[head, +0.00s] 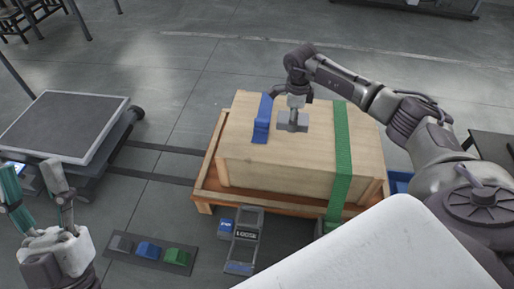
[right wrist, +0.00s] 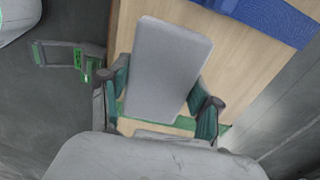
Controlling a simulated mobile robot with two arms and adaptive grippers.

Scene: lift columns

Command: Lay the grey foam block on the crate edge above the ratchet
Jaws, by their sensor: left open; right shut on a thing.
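The grey foam block (head: 292,122) is in my right gripper (head: 295,104), over the top of the wooden crate (head: 300,150). In the right wrist view the block (right wrist: 166,65) sits between the teal finger pads, with the crate's wood behind it. I cannot tell whether it touches the crate. A grey device marked "LOCK" (head: 245,238), perhaps the ratchet, is by the crate's front side. My left gripper (head: 32,180) is open and empty at the lower left, away from the crate.
A grey-topped platform (head: 65,125) stands left; floor between is mostly clear.

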